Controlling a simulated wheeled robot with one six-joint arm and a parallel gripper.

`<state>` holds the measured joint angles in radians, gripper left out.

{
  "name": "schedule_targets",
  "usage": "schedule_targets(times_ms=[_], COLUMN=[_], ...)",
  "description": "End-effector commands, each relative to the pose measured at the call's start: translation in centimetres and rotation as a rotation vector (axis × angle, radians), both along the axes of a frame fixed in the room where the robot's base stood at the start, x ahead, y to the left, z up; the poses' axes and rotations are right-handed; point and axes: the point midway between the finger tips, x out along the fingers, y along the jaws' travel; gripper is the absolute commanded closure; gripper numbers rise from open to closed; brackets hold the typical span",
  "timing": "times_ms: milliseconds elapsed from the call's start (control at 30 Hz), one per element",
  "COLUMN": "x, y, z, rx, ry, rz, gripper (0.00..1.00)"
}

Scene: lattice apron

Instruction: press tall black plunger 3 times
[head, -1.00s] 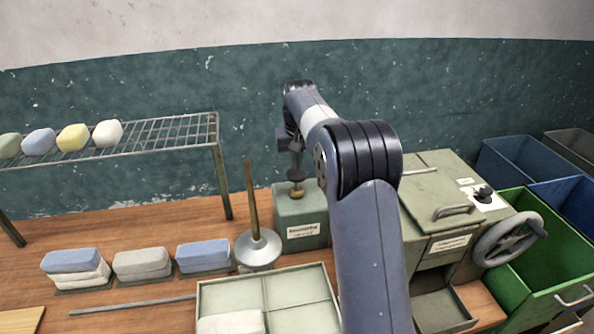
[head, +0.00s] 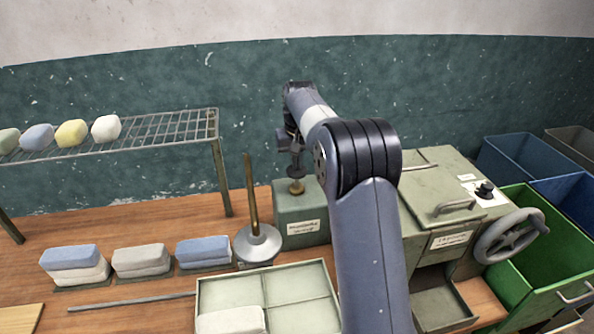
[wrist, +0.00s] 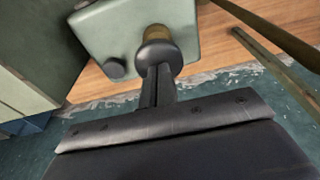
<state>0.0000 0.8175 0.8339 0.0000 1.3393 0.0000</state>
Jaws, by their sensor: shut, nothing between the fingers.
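The black plunger (head: 296,170) stands upright on the green box (head: 301,228), with a brass collar below its dark rounded head. In the wrist view the plunger head (wrist: 157,55) lies at the ends of my fingers, and the box top (wrist: 180,20) is behind it. My gripper (head: 295,151) is shut and empty, directly over the plunger, with its fingertips (wrist: 157,72) at or very close to the head. I cannot tell whether they touch.
A wire rack (head: 160,130) is at the left. A green machine with a handwheel (head: 510,236) is at the right. A divided tray (head: 330,285) lies in front.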

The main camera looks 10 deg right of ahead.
Motion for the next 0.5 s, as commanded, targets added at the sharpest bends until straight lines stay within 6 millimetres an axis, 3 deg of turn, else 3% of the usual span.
schedule_targets(times_ms=[500], x=[-0.1], y=[0.0], z=[-2.5], rx=[0.000], ry=[0.004], rz=[0.000], gripper=[1.00])
